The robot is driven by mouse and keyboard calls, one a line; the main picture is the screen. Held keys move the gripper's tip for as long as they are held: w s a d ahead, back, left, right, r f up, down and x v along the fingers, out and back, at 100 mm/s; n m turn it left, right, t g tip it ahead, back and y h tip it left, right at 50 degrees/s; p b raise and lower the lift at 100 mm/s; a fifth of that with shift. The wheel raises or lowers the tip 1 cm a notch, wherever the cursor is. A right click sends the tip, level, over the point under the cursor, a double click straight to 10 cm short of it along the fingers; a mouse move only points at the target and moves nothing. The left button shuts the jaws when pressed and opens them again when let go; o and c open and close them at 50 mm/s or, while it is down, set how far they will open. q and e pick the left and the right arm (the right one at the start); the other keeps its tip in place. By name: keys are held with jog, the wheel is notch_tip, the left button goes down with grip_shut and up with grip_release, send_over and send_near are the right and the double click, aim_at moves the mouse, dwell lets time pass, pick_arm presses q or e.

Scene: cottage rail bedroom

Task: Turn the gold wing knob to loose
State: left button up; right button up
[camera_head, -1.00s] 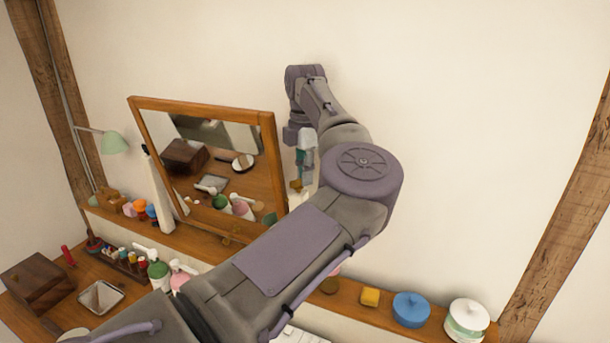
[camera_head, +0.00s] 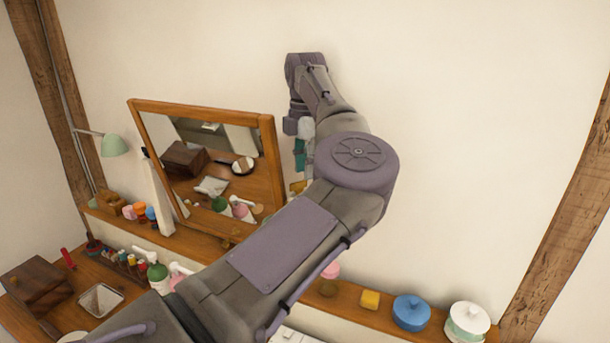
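The framed mirror (camera_head: 200,108) stands tilted on the wooden shelf against the wall. A small gold piece, seemingly the wing knob (camera_head: 297,187), shows at the mirror's right side, largely hidden by my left arm. Its wings and setting cannot be made out. My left gripper (camera_head: 301,165) is at the mirror's right edge, just above the gold piece, with grey and teal parts showing. The forearm covers much of it, so its finger opening and any contact with the knob are hidden. My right gripper is out of view.
The shelf right of my arm holds a pink item (camera_head: 329,270), a yellow block (camera_head: 370,299), a blue pot (camera_head: 411,312) and a white-lidded jar (camera_head: 467,322). Bottles, a wooden box (camera_head: 38,285) and a tray (camera_head: 100,299) are at left. The wall at right is bare.

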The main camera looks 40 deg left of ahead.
pick_arm(q)
notch_tip(320, 180, up, 9)
jog(key=shift+r, duration=0.15)
